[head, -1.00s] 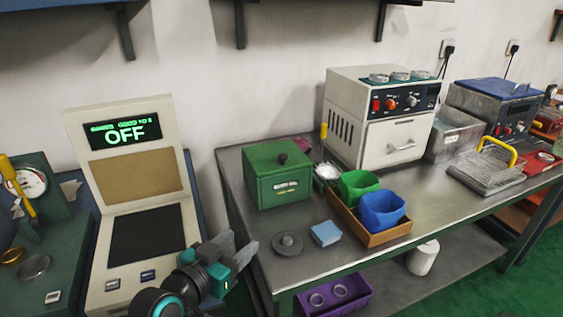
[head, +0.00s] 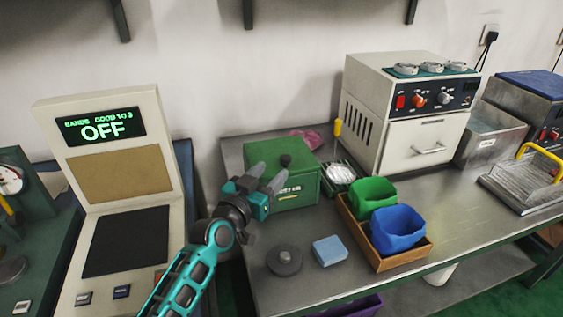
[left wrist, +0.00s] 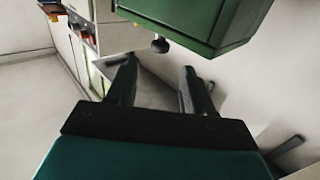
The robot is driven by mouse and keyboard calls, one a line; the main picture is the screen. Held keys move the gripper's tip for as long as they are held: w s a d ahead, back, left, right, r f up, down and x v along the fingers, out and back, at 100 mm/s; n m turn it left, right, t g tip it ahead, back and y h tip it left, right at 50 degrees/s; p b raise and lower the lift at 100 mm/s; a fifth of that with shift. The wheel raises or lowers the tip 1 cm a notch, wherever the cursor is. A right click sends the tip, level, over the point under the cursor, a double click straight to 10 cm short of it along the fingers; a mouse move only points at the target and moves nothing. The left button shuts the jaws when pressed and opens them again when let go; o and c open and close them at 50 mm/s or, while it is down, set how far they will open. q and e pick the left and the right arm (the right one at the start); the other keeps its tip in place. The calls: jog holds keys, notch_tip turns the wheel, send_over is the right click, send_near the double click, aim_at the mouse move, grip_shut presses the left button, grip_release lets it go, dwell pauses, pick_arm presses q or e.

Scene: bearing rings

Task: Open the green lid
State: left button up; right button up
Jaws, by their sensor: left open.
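The green box with its green lid (head: 299,165) stands on the metal bench, lid shut on top. A dark round knob (head: 285,160) sits on the lid. In the left wrist view the green box (left wrist: 195,18) is at the top, turned over. The knob (left wrist: 160,45) shows there just beyond and between the two open fingers (left wrist: 158,68), apart from them. My right gripper is not in view.
A grey disc with a knob (head: 284,261) and a blue block (head: 329,251) lie in front of the box. A wooden tray (head: 383,262) with green and blue bins stands to the right. A beige console (head: 113,190) reading OFF stands at left.

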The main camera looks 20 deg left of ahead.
aim_at(284, 159)
pick_arm(q)
jog(key=w, duration=0.3)
jog(key=w+d, duration=0.1)
jog(key=w, duration=0.2)
jog(key=shift+d, duration=0.1)
grip_shut()
dwell(0.4)
